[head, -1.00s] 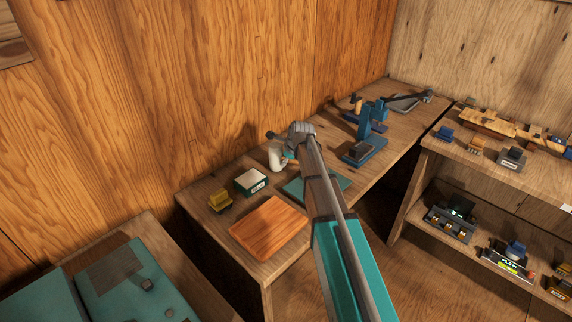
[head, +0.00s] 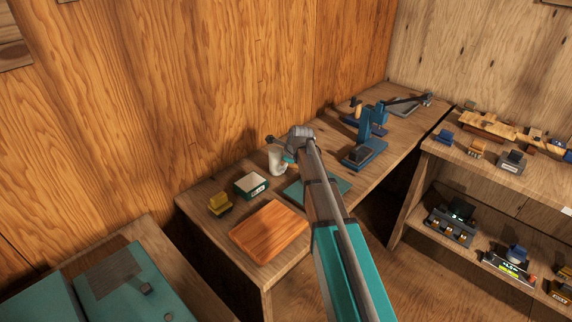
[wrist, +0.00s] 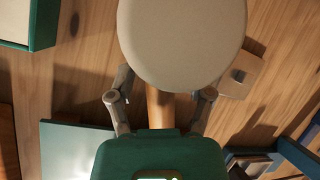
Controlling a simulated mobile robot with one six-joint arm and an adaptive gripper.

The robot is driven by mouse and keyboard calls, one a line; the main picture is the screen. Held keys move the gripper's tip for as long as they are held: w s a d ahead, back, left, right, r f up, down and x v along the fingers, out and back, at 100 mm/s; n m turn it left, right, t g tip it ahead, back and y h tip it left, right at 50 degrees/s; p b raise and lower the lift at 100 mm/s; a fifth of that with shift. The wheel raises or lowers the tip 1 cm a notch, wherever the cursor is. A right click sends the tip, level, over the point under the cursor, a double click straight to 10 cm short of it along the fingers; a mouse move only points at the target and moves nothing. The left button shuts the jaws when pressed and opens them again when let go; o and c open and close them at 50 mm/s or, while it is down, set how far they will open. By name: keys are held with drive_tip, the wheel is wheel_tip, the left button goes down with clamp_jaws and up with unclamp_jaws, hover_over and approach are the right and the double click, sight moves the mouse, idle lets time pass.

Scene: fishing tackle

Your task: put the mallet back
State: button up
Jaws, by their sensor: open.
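The mallet's pale, rounded head (wrist: 182,35) fills the top middle of the wrist view. Its wooden handle (wrist: 160,107) runs down from the head between the two fingers of my gripper (wrist: 161,97). The fingers are open, one on each side of the handle, with gaps visible. The lower handle is hidden behind the green gripper body. In the head view, the pale mallet head (head: 276,162) shows at the back of the bench, just left of my wrist. My arm hides most of the gripper there.
On the bench (head: 188,202) are a green-and-white box (head: 251,185), a yellow item (head: 220,203), an orange-brown board (head: 269,231), a teal mat (head: 336,184) and a blue press-like tool (head: 365,150). The wooden wall is close behind. Shelves (head: 496,193) with tackle stand right.

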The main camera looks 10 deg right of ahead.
drive_tip(key=shift+r, duration=0.1)
drive_tip(key=p+v, duration=1.1)
drive_tip(key=v, duration=0.1)
idle(0.5)
drive_tip(key=shift+s, duration=0.1)
idle(0.6)
drive_tip(key=s+a+f+n+g+h, duration=0.1)
drive_tip(key=s+a+n+g, duration=0.1)
drive_tip(key=s+n, duration=1)
drive_tip(key=s+a+f+n+g+h, duration=0.1)
drive_tip(key=s+a+n+g, duration=0.1)
drive_tip(key=s+n, duration=1)
drive_tip(key=shift+s+a+g, duration=0.4)
drive_tip(key=shift+s+g, duration=0.1)
drive_tip(key=shift+s, duration=0.7)
